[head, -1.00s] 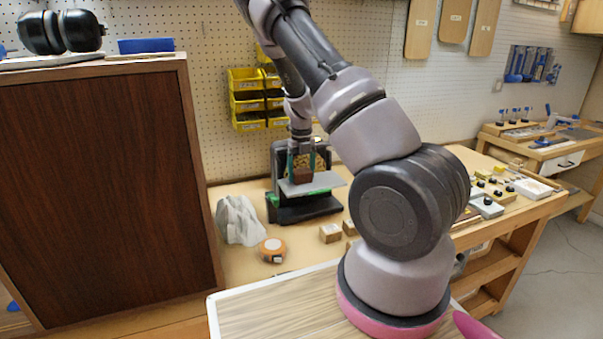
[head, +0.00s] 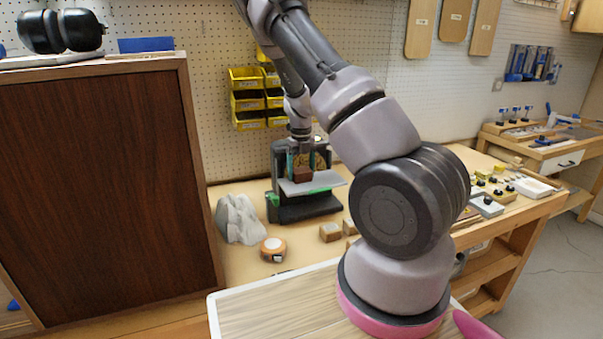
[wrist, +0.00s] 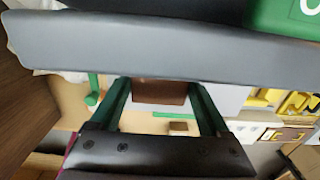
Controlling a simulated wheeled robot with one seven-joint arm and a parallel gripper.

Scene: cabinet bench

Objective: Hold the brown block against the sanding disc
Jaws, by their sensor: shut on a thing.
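The brown block (head: 302,174) is between the green fingers of my gripper (head: 302,164), just above the grey work table (head: 322,183) of the sander. The block also shows in the wrist view (wrist: 160,93), with a finger on each side and its far part hidden by a grey plate edge. My gripper (wrist: 159,86) is shut on it. The sanding disc (head: 321,160) shows brownish behind the block and fingers. I cannot tell whether the block touches the disc.
A tall dark cabinet (head: 105,190) stands at left. Yellow bins (head: 248,101) hang on the pegboard behind.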

